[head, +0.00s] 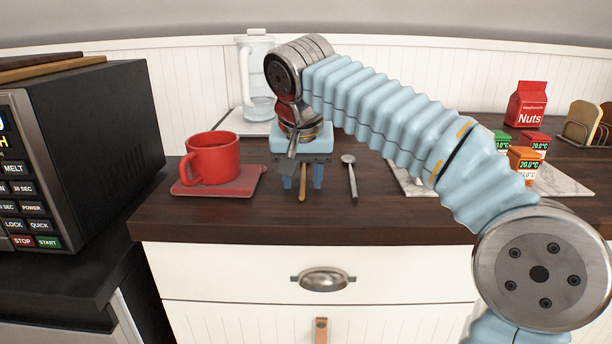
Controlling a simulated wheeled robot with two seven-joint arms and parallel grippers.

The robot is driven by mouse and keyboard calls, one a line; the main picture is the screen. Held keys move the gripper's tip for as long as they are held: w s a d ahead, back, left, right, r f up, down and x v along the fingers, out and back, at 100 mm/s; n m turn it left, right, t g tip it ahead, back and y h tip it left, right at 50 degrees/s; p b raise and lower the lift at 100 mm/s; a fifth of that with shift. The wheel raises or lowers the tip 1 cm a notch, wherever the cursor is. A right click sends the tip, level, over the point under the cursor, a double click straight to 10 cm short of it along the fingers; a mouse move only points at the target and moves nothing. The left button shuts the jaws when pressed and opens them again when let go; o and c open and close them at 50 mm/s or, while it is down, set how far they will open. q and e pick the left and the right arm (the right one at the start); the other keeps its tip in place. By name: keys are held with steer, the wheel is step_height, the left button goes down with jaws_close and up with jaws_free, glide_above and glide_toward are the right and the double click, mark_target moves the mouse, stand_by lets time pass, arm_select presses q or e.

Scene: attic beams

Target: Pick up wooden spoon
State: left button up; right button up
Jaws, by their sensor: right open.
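The wooden spoon (302,188) lies on the dark wooden counter near its front edge. Only part of it, a thin light-brown stick, shows; the rest is hidden behind my right gripper. My right gripper (303,181) points down over the spoon with its blue fingers apart. One finger shows on each side of the spoon, with visible gaps between. I cannot tell how far the fingertips are above the counter. My left gripper is not in view.
A metal spoon (351,178) lies close to the right of my right gripper. A red mug (213,160) stands on a red mat (238,184) to the left. A microwave (100,140) is far left. A glass jug (258,85) stands behind. Small boxes (524,160) sit right on a marble board (560,183).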

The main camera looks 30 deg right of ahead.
jaws_close()
stand_by(0.4)
